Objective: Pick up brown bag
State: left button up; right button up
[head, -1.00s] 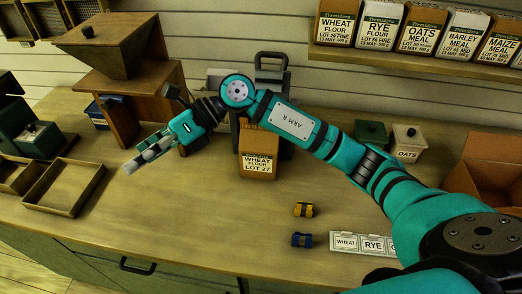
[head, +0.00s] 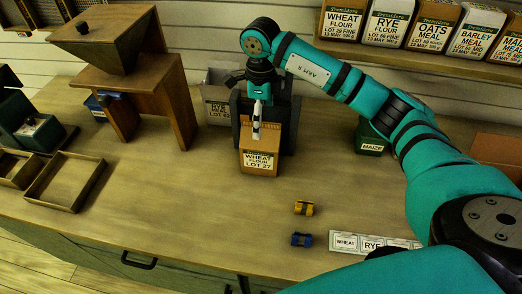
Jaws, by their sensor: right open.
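The brown bag (head: 259,168), labelled "WHEAT FLOUR LOT 27", stands upright on the wooden counter in front of a dark stand. My right gripper (head: 257,132) points down over the top of the bag and is open. The fingers overlap the bag's top in the picture; I cannot tell whether they touch it. My left gripper is not in view.
The dark stand (head: 288,125) is close behind the bag, with a grey rye bag (head: 216,108) to its left. A wooden hopper (head: 110,45) stands further left. The counter's middle left is clear.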

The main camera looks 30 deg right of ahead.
aim_at(261, 128)
notch_tip(261, 128, down, 3)
jog(key=shift+a+f+p, duration=0.1)
jog(key=shift+p, duration=0.25)
jog(key=shift+f+p, duration=0.5)
jog(key=shift+f, duration=0.05)
notch_tip(261, 128, down, 4)
jog(key=shift+w+f+p, duration=0.1)
jog(key=shift+f+p, duration=0.1)
jog(key=shift+p, duration=0.65)
jog(key=shift+w+r, duration=0.1)
jog(key=c, duration=1.6)
